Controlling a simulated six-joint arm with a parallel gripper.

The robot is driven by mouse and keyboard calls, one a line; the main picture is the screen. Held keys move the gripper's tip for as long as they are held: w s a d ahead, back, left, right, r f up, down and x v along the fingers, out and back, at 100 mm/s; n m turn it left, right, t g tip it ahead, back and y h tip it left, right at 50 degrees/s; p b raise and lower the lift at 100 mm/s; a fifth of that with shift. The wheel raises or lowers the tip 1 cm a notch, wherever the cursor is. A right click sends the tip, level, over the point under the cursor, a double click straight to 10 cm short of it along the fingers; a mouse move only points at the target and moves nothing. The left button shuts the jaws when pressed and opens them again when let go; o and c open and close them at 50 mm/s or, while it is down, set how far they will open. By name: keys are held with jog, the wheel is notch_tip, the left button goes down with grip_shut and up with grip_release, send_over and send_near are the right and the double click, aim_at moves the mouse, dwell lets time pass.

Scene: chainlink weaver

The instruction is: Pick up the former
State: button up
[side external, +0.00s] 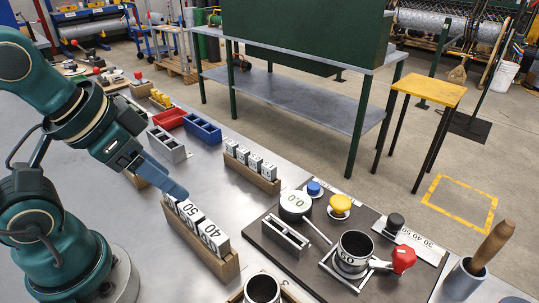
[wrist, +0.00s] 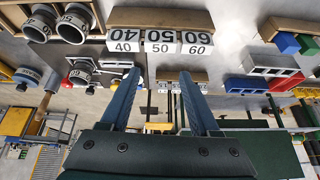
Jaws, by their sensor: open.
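White numbered blocks, which may be the formers, stand in a wooden rack (side external: 206,257) in the side view. The faces reading 40 (side external: 213,235) and 50 (side external: 190,212) show; the far block is partly hidden by my gripper (side external: 172,188). In the wrist view, the blocks 40 (wrist: 124,40), 50 (wrist: 161,42) and 60 (wrist: 197,43) stand in a row beyond my gripper (wrist: 160,75). The two blue fingers there are apart, with nothing between them. I cannot tell whether a finger touches the far block.
A second rack (side external: 252,174) with several smaller white blocks stands behind. A dark board (side external: 290,258) to the right holds a dial, buttons, and a metal cup (side external: 355,250) with a red knob. Red (side external: 169,119) and blue (side external: 201,128) bins and a grey tray (side external: 166,144) stand farther back.

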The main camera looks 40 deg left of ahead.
aim_at(177, 209)
jog(key=a+f+m+g+y, duration=0.1)
jog(key=m, duration=0.4)
jog(key=w+a+m+g+y, duration=0.1)
jog(key=a+m+g, duration=0.1)
jog(key=m, duration=0.4)
jog(key=w+a+f+m+g+y, duration=0.1)
jog(key=m+y, duration=0.1)
jog(key=m, duration=0.3)
jog(key=shift+w+a+f+g, duration=0.25)
jog(key=shift+a+f+g, duration=0.1)
jog(key=shift+g, duration=0.05)
jog(key=shift+w+f+m, duration=0.2)
jog(key=shift+f+m, duration=0.15)
jog(key=shift+m, duration=0.15)
jog(key=shift+d+f+g+y, duration=0.15)
jog(key=shift+f+g+y, duration=0.15)
jog(key=shift+f+g, duration=0.15)
jog(key=shift+x, duration=2.55)
jog(key=shift+d, duration=0.1)
grip_shut()
